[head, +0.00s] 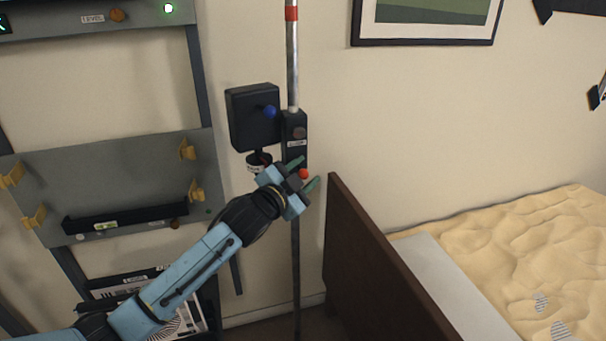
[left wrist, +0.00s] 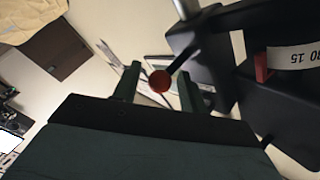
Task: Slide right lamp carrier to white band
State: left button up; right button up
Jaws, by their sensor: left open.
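A dark lamp carrier (head: 294,132) with a small pale label sits on an upright metal pole (head: 292,70). A red ball knob (head: 303,173) shows at its lower end. My left gripper (head: 307,172) is open, with its green fingers on either side of this knob. In the left wrist view the red knob (left wrist: 161,81), on a black stem, shows between the two finger tips (left wrist: 159,82), with visible gaps, so it does not look gripped. My right gripper is out of view.
A black box (head: 253,117) with a blue knob (head: 270,111) is beside the carrier. A grey rack panel (head: 120,170) with yellow hooks stands left. A brown bed board (head: 370,260) and bed (head: 500,250) are at right. The wall beside the upper pole is clear.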

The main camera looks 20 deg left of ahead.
pick_arm(q)
jog(key=s+a, duration=0.2)
jog(key=s, duration=1.1)
jog(key=shift+a, duration=0.1)
